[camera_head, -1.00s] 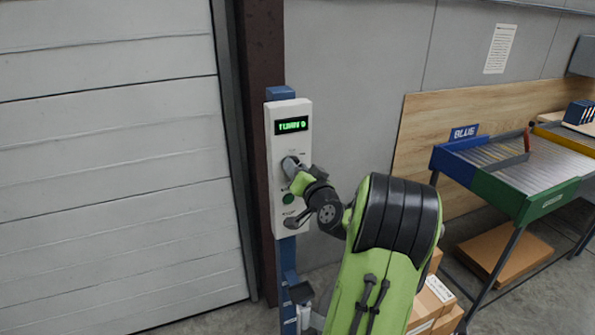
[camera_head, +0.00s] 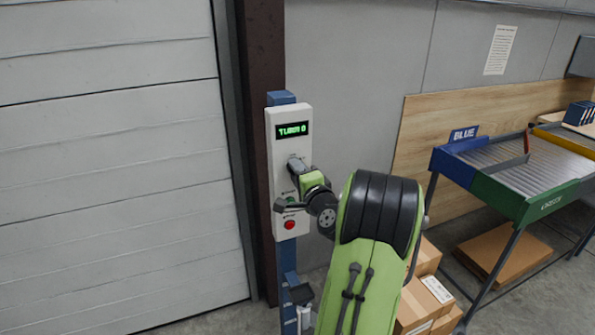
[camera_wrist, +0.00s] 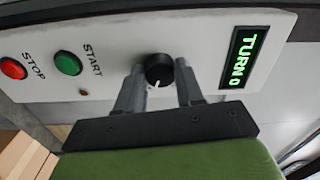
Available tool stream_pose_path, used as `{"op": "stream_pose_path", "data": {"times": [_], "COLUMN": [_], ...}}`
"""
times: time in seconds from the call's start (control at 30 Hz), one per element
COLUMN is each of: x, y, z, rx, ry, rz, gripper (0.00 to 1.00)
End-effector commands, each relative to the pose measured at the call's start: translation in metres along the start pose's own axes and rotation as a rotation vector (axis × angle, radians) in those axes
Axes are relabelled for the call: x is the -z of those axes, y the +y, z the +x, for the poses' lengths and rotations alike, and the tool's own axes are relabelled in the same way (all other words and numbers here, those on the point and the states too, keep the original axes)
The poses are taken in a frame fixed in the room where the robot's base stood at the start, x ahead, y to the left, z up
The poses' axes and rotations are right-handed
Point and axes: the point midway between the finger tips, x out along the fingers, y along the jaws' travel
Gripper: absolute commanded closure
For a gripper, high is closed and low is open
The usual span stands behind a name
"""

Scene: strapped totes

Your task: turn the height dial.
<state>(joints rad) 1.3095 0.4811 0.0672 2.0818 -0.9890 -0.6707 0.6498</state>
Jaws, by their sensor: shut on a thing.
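The height dial (camera_wrist: 159,70) is a round black knob with a white mark, on a white control panel (camera_head: 277,160). In the wrist view my gripper (camera_wrist: 158,78) has one finger on each side of the dial and is shut on it. In the head view my gripper (camera_head: 296,166) is at the panel below the display and hides the dial. The green display (camera_wrist: 244,57) reads "TURN 0"; it also shows in the head view (camera_head: 292,130).
A green START button (camera_wrist: 68,63) and a red STOP button (camera_wrist: 13,68) sit on the same panel, beside the dial in the wrist view. A grey shutter door (camera_head: 110,150) is to the left. A roller table (camera_head: 500,165) and cardboard boxes (camera_head: 430,295) are to the right.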

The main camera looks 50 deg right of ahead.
Motion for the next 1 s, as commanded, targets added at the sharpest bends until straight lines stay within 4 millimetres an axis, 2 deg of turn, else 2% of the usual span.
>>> {"op": "stream_pose_path", "data": {"times": [0.33,0.83,0.87,1.0], "x": [0.0000,0.0001,0.0001,0.0001], "y": [0.0008,0.0016,0.0016,0.0013], "z": [-0.0002,-0.0003,-0.0003,-0.0003], "rx": [-0.003,-0.004,-0.004,-0.003], "ry": [0.000,0.000,0.000,0.000], "rz": [0.123,0.142,0.142,0.141], "gripper": [0.94,0.94,0.62,0.40]}}
